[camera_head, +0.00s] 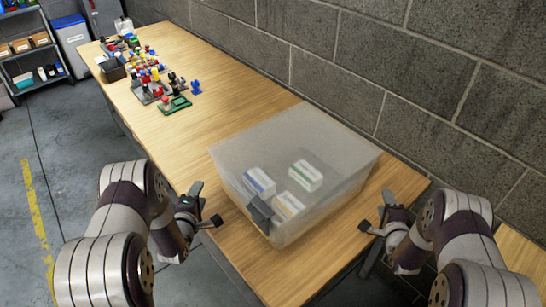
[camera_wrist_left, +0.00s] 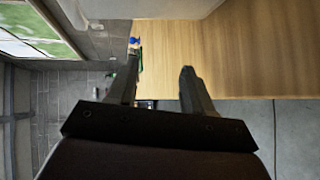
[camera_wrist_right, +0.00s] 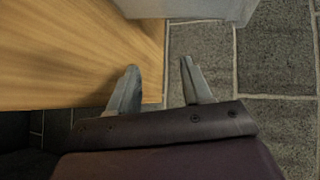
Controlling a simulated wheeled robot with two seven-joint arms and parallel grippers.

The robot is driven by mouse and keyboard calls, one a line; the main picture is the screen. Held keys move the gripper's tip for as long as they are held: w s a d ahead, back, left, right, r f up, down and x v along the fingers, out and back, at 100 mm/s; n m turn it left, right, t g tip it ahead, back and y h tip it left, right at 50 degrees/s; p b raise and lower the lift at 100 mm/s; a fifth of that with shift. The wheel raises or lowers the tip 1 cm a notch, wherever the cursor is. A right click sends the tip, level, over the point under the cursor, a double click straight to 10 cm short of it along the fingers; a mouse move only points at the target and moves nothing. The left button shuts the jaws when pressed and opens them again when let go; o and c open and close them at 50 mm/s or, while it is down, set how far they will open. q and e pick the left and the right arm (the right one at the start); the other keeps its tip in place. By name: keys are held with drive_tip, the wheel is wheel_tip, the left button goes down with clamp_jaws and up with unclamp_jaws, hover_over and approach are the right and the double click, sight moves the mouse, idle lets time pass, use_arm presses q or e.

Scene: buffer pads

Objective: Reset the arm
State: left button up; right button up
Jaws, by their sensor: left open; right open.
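My left gripper (camera_head: 207,205) is open and empty in the head view, left of the clear lidded box (camera_head: 235,155) and apart from it. Its two spread fingers also show in the left wrist view (camera_wrist_left: 160,75), with nothing between them. My right gripper (camera_head: 375,208) is open and empty at the right of the box, near the table's edge. Its fingers stand apart in the right wrist view (camera_wrist_right: 158,80). Both arms are bent low at the front of the table.
The box stands on the wooden table (camera_head: 235,112) and holds white packs, one with a green mark (camera_head: 305,176). Several coloured small parts (camera_head: 150,72) and a green board (camera_head: 175,105) lie at the table's far left. A block wall (camera_head: 400,70) runs behind. The table's middle is clear.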

drive_tip(key=shift+v, duration=0.9)
